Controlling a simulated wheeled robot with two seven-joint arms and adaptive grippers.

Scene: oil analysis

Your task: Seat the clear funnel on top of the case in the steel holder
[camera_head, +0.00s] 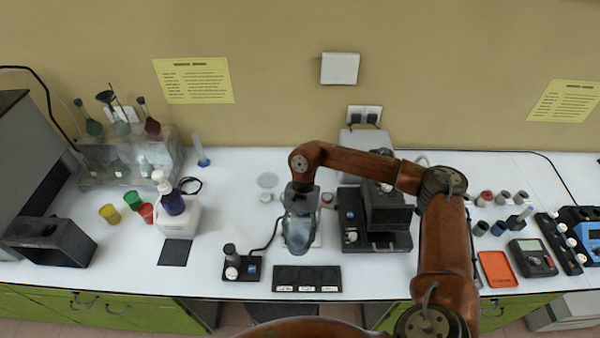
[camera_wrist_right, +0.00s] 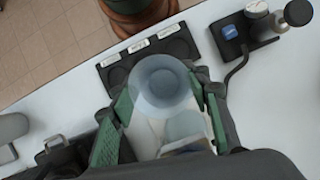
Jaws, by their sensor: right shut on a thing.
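My right gripper (camera_head: 300,207) reaches down over the middle of the bench and also shows in the wrist view (camera_wrist_right: 162,100). Its green-padded fingers are shut on the clear funnel (camera_wrist_right: 160,82), whose wide round mouth faces the wrist camera. In the head view the funnel (camera_head: 298,235) is a translucent grey shape under the gripper. Beyond the funnel in the wrist view is a pale bluish rounded thing, partly hidden by my gripper; I cannot tell whether it is the case or the steel holder. I cannot make out whether the funnel touches anything. My left gripper is not in view.
A black three-well tray (camera_head: 306,279) lies at the front edge. A small black device with a knob (camera_head: 241,266) stands left of it. A black instrument (camera_head: 376,228) stands close right of my gripper.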

